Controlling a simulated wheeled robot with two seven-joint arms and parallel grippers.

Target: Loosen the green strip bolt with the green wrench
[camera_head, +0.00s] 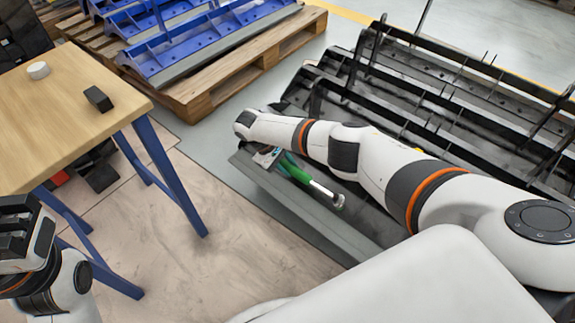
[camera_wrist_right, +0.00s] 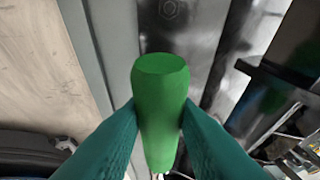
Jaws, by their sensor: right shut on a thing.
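The green wrench (camera_head: 299,174) has a green handle and a silver shaft pointing to the lower right in the head view. Its handle (camera_wrist_right: 160,105) is clamped between the two teal fingers in the right wrist view. My right gripper (camera_head: 279,162) is shut on that handle, over the grey edge of the black carrier (camera_head: 357,228). I cannot make out the green strip bolt; the wrench's working end touching anything cannot be told. A hexagonal mark (camera_wrist_right: 171,9) shows on dark metal beyond the handle. My left gripper (camera_head: 20,232) is at the left edge, its opening unclear.
A wooden table (camera_head: 75,125) with blue legs stands at left, bearing a white disc (camera_head: 38,70) and a black block (camera_head: 98,98). Blue carriers (camera_head: 215,45) lie on a wooden pallet (camera_head: 240,85) behind. Floor is free between table and black carrier.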

